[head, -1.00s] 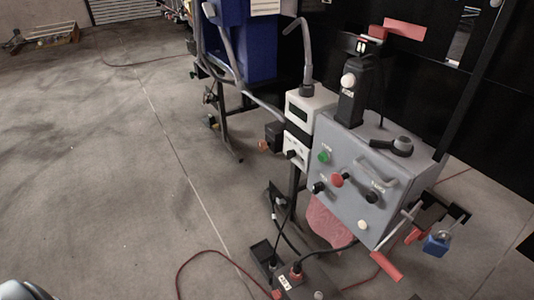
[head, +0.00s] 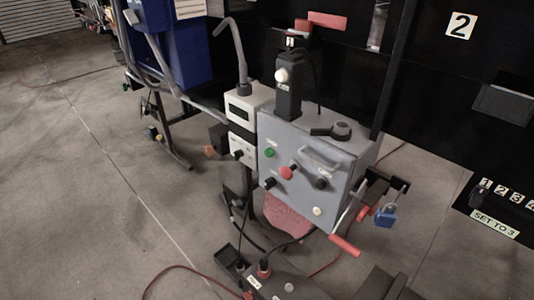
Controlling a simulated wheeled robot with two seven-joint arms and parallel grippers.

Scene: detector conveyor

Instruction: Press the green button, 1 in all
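The green button (head: 270,152) is a small round cap at the upper left of the front face of a grey control box (head: 336,184). A red mushroom-shaped button (head: 287,172) sits below and to the right of it. Black knobs and a white button (head: 317,211) are on the same face. Nothing covers the green button, and nothing touches it. Neither of my grippers shows in the head view.
A small white box with a display (head: 243,112) stands left of the control box. A red-handled lever (head: 345,246) and a blue padlock (head: 385,216) stick out at lower right. A red cable (head: 178,268) lies on the floor. Open floor (head: 80,200) is at left.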

